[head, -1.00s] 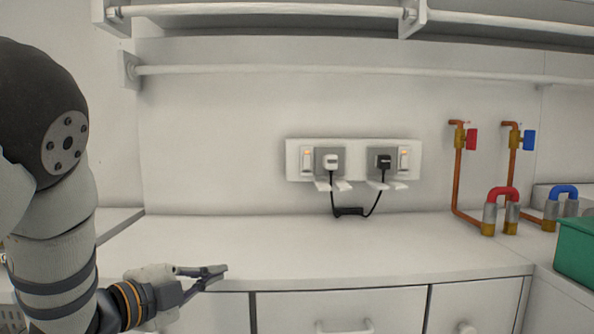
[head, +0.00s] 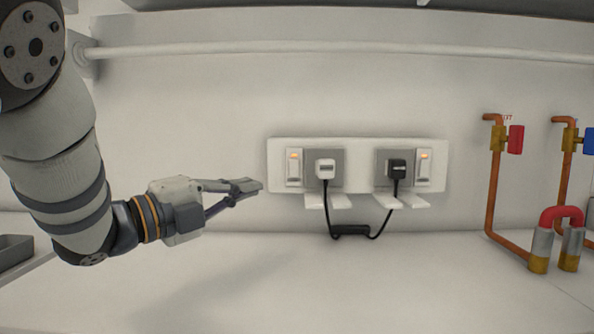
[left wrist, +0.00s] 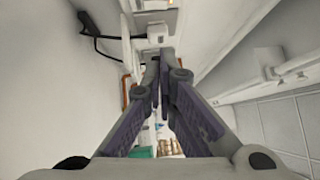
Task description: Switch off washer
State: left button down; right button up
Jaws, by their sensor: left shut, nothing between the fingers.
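A white socket panel (head: 357,150) is on the back wall in the head view. Its left switch (head: 294,167) and right switch (head: 423,166) each show an orange light at the top. My right gripper is not in view.
A black cable (head: 350,230) hangs in a loop between the plugs above the white counter (head: 300,290). Copper pipes (head: 492,195) with a red tap (head: 516,139) and a blue tap (head: 590,140) stand at the right. A rail (head: 340,50) runs above.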

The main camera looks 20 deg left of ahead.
pick_arm(q)
send_near(294, 168)
jog(key=w+d, duration=0.4)
jog(key=d, duration=0.1)
jog(key=shift+w+r, duration=0.4)
jog(key=shift+r, duration=0.05)
